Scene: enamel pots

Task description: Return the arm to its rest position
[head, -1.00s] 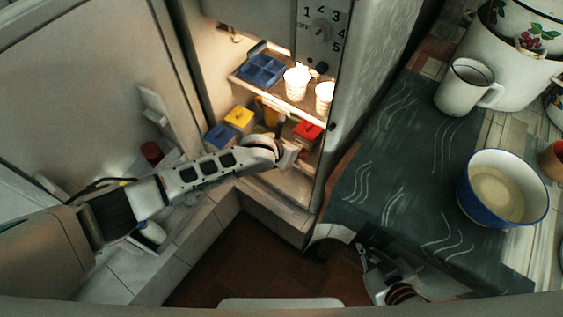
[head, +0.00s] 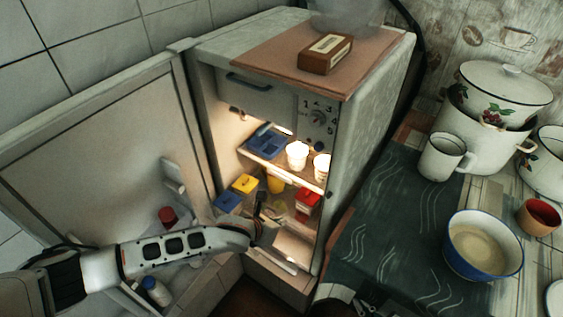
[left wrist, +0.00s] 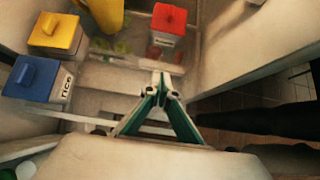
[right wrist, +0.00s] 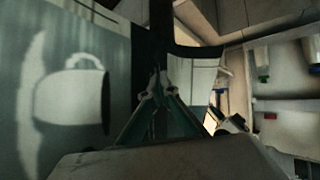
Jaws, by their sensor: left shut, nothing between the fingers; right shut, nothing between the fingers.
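My left arm (head: 165,250) comes in from the left across the open fridge door. My left gripper (head: 260,208) is at the fridge's lower opening, left of the red-lidded container (head: 307,203). In the left wrist view its fingertips (left wrist: 160,88) are together and empty, below the red-lidded container (left wrist: 168,22) and apart from it. My right gripper (head: 367,306) shows only in part at the bottom edge, beside the counter. In the right wrist view its fingertips (right wrist: 158,88) are together and empty.
The fridge (head: 375,130) stands open with a yellow-lidded container (head: 245,183), a blue one (head: 228,203) and lit white cups on a shelf. Bottles stand in the door. A white mug (head: 442,158), a blue bowl (head: 482,240) and pots stand on the counter at right.

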